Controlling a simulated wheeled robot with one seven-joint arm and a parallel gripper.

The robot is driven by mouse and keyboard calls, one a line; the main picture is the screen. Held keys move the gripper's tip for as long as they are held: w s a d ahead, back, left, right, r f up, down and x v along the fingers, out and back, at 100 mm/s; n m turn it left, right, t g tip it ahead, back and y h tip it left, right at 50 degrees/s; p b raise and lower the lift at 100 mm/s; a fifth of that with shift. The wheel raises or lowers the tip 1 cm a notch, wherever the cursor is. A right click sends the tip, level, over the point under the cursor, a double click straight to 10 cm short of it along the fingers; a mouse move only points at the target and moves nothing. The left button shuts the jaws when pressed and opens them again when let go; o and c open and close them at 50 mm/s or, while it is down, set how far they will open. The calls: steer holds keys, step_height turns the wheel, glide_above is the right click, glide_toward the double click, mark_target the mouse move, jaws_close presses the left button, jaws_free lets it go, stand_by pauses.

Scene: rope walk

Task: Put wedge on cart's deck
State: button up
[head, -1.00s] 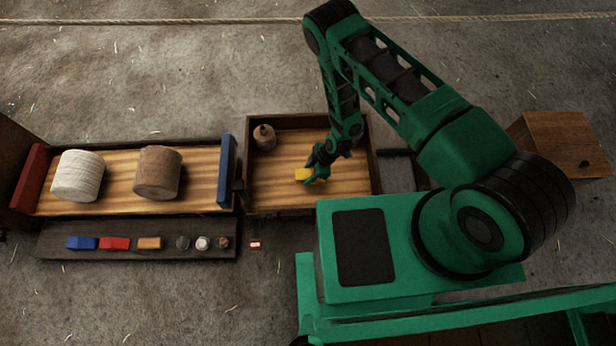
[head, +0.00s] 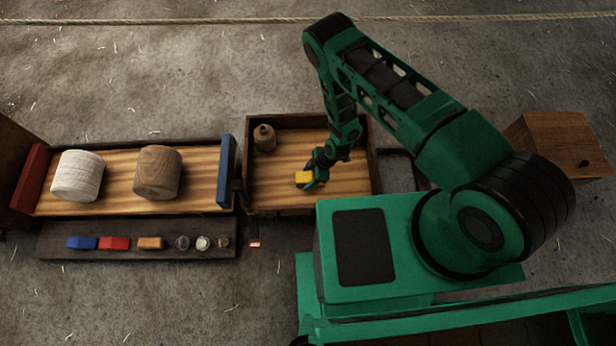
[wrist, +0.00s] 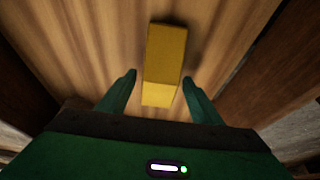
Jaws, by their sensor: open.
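The wedge is a yellow block (head: 303,177) lying on the wooden deck of the cart (head: 280,198), near the deck's middle. It also shows in the wrist view as a yellow wedge (wrist: 163,60), with its near end between my fingertips. My gripper (head: 314,182) is just right of the wedge in the head view. In the wrist view my gripper (wrist: 158,82) is open, with a gap between each finger and the wedge. The wedge's contact with the deck is partly hidden in the head view.
A brown bottle-like jar (head: 265,138) stands at the deck's back left corner. To the left, a longer wooden bed (head: 115,198) holds a white drum and a brown drum. A dark rack (head: 60,242) with several small pieces lies in front. A wooden box (head: 555,140) stands right.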

steer(key=v, duration=1.2)
steer(key=shift+r, duration=0.1)
steer(key=w+d+r+m+h, duration=0.1)
steer(key=w+d+r+m, duration=0.2)
steer(key=r, duration=0.5)
steer(key=w+d+r+m, duration=0.1)
steer(key=w+d+r, duration=0.3)
steer(key=w+r, duration=0.3)
steer(key=s+d+r+m+h, duration=0.1)
steer(key=d+r+m, duration=0.2)
steer(key=d+r, duration=0.5)
steer(key=s+d+r+m+h, duration=0.15)
steer(key=d+r, duration=0.25)
steer(key=r, duration=0.8)
steer(key=s+d+r+m, duration=0.4)
steer(key=s+d+r, duration=0.1)
steer(key=r, duration=0.3)
steer(key=s+d+r+m, duration=0.4)
steer(key=s+d+r, duration=0.1)
steer(key=r, duration=0.2)
steer(key=s+d+r+m, duration=0.1)
steer(key=s+r+m, duration=0.2)
steer(key=s, duration=0.5)
steer(key=s+d+r+m, duration=0.2)
steer(key=s+r+m, duration=0.2)
steer(key=s, duration=0.5)
steer(key=shift+s+r+h, duration=0.35)
steer(key=shift+r, duration=0.6)
steer(key=shift+m, duration=0.25)
